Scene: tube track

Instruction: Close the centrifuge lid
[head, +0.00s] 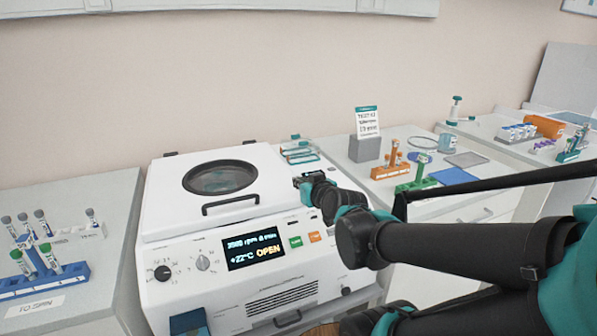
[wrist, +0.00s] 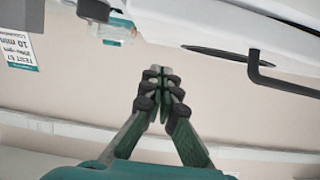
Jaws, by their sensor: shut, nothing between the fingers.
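The white centrifuge (head: 215,285) stands in the middle of the head view, its display reading OPEN. Its white lid (head: 160,205) has a dark round window and a dark bar handle (head: 230,205) at the front. The lid looks low over the body; I cannot tell whether a gap is left beneath it. My gripper (head: 303,182) is at the lid's right side, with its fingertips small and hard to make out there. In the wrist view my gripper (wrist: 157,72) is shut and empty, apart from the lid handle (wrist: 256,70) at upper right.
A blue tube rack (head: 45,280) stands on the left counter. On the right counter are orange (head: 390,170) and green (head: 417,182) racks, a blue mat (head: 453,176) and a sign on a grey block (head: 365,148). The wall is behind the centrifuge.

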